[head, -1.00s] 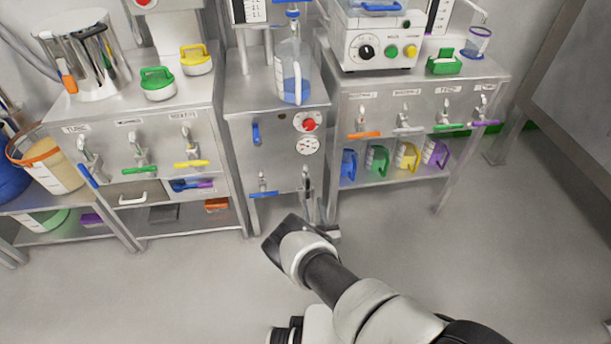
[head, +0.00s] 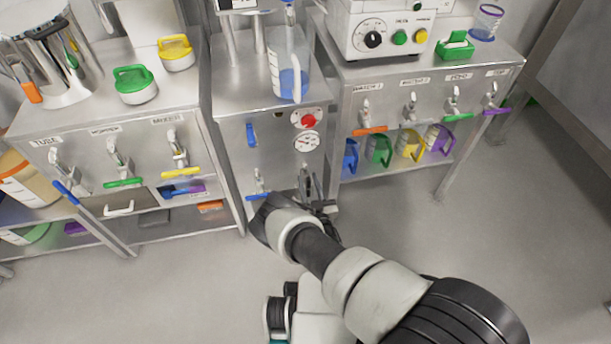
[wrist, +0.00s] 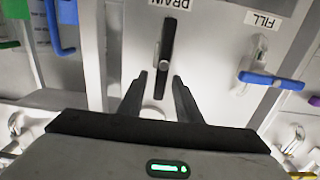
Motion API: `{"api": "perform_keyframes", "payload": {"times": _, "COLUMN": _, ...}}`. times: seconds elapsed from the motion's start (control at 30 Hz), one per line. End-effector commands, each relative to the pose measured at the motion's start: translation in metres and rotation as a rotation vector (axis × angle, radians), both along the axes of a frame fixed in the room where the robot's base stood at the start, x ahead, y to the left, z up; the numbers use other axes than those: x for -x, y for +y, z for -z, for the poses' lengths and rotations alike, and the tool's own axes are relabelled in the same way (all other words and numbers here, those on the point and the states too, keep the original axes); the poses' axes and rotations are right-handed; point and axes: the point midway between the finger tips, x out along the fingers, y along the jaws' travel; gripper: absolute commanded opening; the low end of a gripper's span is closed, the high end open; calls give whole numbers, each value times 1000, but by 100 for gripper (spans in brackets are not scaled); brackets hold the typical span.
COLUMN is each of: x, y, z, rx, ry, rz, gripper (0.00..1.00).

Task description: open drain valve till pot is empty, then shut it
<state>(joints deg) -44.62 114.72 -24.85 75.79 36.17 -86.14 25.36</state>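The drain valve has a long black handle (wrist: 167,45) under an upside-down DRAIN label (wrist: 168,4) in the wrist view. The handle stands nearly in line with the spout. In the head view the drain valve (head: 306,181) is on the middle cabinet's front, partly hidden by my arm. My gripper (wrist: 164,78) is open, one finger on each side of the handle's lower part; I cannot tell whether they touch it. A clear vessel with blue liquid (head: 291,78) stands on the middle cabinet; I cannot tell whether it is the pot.
The fill valve's blue handle (wrist: 271,79) is beside the drain valve, and shows in the head view (head: 258,196). A red knob (head: 305,119) and a dial (head: 306,142) are above. Benches with coloured valves flank the cabinet. The floor (head: 480,240) at right is clear.

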Motion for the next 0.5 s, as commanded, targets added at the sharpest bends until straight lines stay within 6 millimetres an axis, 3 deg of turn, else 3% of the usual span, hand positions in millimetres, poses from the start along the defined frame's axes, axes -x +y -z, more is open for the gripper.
{"api": "perform_keyframes", "payload": {"times": 0.37, "x": 1, "y": -1, "z": 0, "rx": 0, "ry": 0, "rz": 0, "gripper": 31}}
{"api": "perform_keyframes", "payload": {"times": 0.5, "x": 1, "y": -1, "z": 0, "rx": 0, "ry": 0, "rz": 0, "gripper": 8}}
